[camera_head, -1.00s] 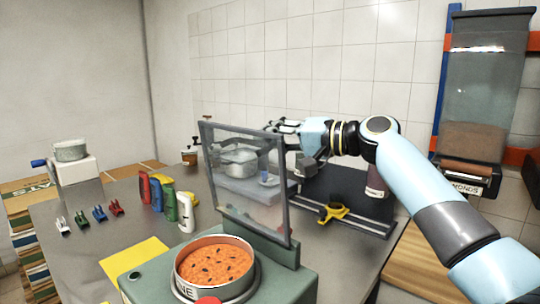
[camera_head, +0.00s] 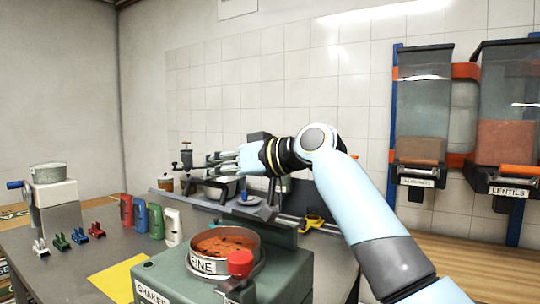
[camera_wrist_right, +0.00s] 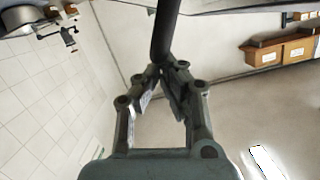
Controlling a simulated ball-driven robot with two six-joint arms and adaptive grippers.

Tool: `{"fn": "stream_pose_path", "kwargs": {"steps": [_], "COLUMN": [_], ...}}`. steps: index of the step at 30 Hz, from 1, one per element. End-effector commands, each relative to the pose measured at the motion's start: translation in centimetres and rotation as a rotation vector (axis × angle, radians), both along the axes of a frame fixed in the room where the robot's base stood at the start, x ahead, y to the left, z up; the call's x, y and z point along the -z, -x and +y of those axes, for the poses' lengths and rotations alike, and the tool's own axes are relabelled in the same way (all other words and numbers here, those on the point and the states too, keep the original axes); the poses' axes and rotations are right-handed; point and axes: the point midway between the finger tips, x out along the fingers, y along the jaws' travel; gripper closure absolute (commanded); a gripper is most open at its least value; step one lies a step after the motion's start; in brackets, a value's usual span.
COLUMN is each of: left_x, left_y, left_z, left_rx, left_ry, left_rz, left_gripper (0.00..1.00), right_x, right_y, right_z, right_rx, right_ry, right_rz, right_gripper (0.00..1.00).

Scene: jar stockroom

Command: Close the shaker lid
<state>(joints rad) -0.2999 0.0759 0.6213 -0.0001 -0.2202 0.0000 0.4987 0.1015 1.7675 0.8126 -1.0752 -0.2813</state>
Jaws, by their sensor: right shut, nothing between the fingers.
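The green shaker (camera_head: 185,280) stands at the front, with a round metal sieve (camera_head: 205,265) of orange food on top and a red knob (camera_head: 240,262) in front. Its lid (camera_head: 190,198) is tilted down from upright and shows nearly edge-on behind and above the sieve, apart from it. My right gripper (camera_head: 212,160) is just above the lid, fingers pointing left. In the right wrist view the gripper (camera_wrist_right: 165,72) is shut and empty, its tips by a dark bar (camera_wrist_right: 166,30); whether they touch I cannot tell. My left gripper is out of view.
Red, blue, green and white bottles (camera_head: 172,226) and small coloured clips (camera_head: 97,230) stand on the table's left, near a yellow sheet (camera_head: 115,280). A grinder-like device (camera_head: 52,195) is far left. Dispensers (camera_head: 422,120) hang on the right wall. A pot is partly hidden behind the lid.

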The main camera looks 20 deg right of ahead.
Motion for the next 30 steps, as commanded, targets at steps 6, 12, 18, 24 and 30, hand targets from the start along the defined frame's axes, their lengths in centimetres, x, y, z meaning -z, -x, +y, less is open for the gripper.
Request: {"fn": "stream_pose_path", "kwargs": {"steps": [6, 12, 18, 24, 30], "left_x": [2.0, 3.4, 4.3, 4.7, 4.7], "left_y": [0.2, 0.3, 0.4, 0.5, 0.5], "left_z": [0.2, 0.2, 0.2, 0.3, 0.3], "left_rx": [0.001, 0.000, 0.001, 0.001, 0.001], "left_ry": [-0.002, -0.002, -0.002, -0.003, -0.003], "left_rz": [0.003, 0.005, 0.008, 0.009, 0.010], "left_gripper": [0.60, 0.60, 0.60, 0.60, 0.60], "right_x": [3.2, 5.4, 6.9, 7.5, 7.6], "right_y": [1.3, 2.0, 2.3, 2.4, 2.5], "right_z": [1.9, 3.0, 3.5, 3.7, 3.7], "right_rx": [-0.001, 0.000, 0.000, 0.000, 0.000], "right_ry": [0.153, 0.270, 0.348, 0.386, 0.396], "right_rz": [-0.100, -0.178, -0.229, -0.255, -0.262], "right_gripper": [1.00, 1.00, 1.00, 1.00, 1.00]}}
